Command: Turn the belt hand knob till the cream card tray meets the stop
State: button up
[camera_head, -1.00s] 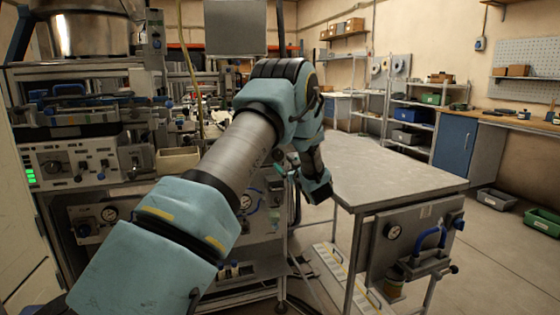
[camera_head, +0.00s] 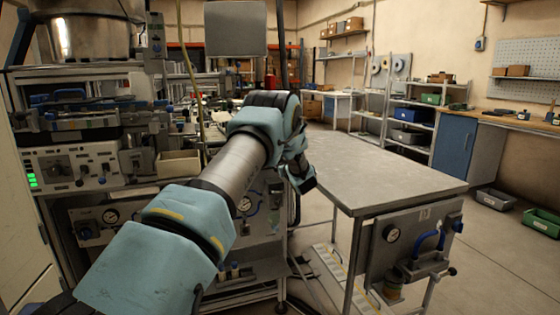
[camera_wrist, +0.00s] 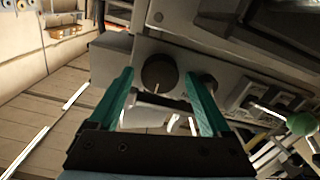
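My gripper (camera_wrist: 158,78) is open, its two teal fingers apart with nothing held between them. In the wrist view a round dark knob (camera_wrist: 159,71) on a grey panel shows between the fingertips. I cannot tell how far beyond the tips it lies, or whether it is the belt hand knob. The stop cannot be made out. My fingers are hidden in the head view.
A grey-topped table (camera_head: 385,178) with a bare top stands right of my arm. A control panel with dials and switches (camera_head: 75,165) is on the left. Green and grey bins (camera_head: 541,222) lie on the floor at right. In the wrist view a green ball knob (camera_wrist: 301,123) sits at right.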

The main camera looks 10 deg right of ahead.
jog(key=c, duration=1.2)
jog(key=shift+m, duration=0.3)
jog(key=m+p, duration=0.2)
jog(key=m, duration=1.7)
jog(key=shift+d+f, duration=0.1)
jog(key=o, duration=1.4)
jog(key=shift+c, duration=0.2)
